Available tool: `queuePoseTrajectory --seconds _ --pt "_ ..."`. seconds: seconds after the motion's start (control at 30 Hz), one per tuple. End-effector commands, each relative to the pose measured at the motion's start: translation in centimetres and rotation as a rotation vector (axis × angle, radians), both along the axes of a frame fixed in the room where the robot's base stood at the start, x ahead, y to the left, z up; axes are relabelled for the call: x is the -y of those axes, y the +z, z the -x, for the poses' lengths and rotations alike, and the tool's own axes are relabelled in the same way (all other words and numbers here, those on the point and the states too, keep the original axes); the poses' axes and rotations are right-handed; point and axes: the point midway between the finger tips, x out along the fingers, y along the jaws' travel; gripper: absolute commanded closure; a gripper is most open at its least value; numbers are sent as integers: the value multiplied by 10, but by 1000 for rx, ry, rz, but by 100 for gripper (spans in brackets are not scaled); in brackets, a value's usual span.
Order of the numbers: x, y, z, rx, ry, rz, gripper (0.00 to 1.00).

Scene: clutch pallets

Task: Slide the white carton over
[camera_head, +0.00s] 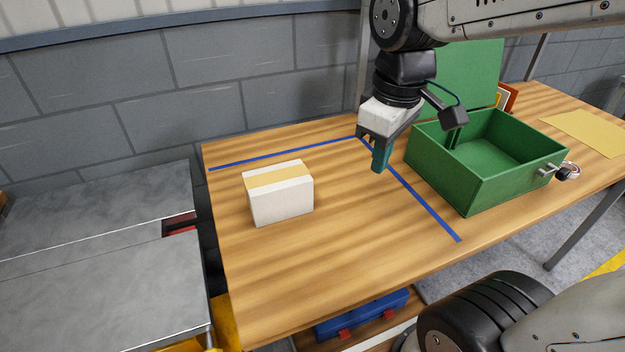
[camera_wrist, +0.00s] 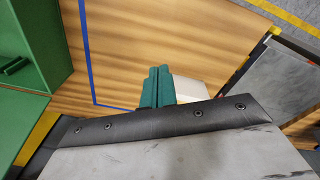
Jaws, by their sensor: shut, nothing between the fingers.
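The white carton (camera_head: 281,202) stands upright on the wooden table, left of centre, with a tan tape strip across its top. It lies inside the area edged by blue lines. In the wrist view, the carton (camera_wrist: 188,90) is partly hidden behind my fingers. My gripper (camera_head: 380,160) is shut and empty, with its teal fingertips pointing down. It is above the table, right of the carton and apart from it, near the corner of the blue lines. The shut fingers also show in the wrist view (camera_wrist: 157,86).
An open green box (camera_head: 466,190) with a raised lid stands right of the blue line (camera_head: 425,205). A yellow sheet (camera_head: 585,131) lies at the far right of the table. A grey metal surface (camera_head: 95,250) is left of the table. The wood around the carton is clear.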

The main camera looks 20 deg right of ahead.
Motion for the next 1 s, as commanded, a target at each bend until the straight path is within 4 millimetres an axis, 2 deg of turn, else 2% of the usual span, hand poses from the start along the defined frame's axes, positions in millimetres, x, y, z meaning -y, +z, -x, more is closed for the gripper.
queuePoseTrajectory --seconds 0.03,0.17,0.3,0.5,0.7,0.87,1.0 --pt "-1 -5 -19 -15 94 7 100" --pt "-2 -18 -63 -34 353 21 100" --pt "-2 -39 -109 -52 624 31 100" --pt "-1 -72 -157 -68 927 37 100" --pt "1 -89 -178 -72 1068 40 100" --pt "1 -102 -180 -73 1088 39 100" --pt "0 -127 -179 -75 1087 38 100"
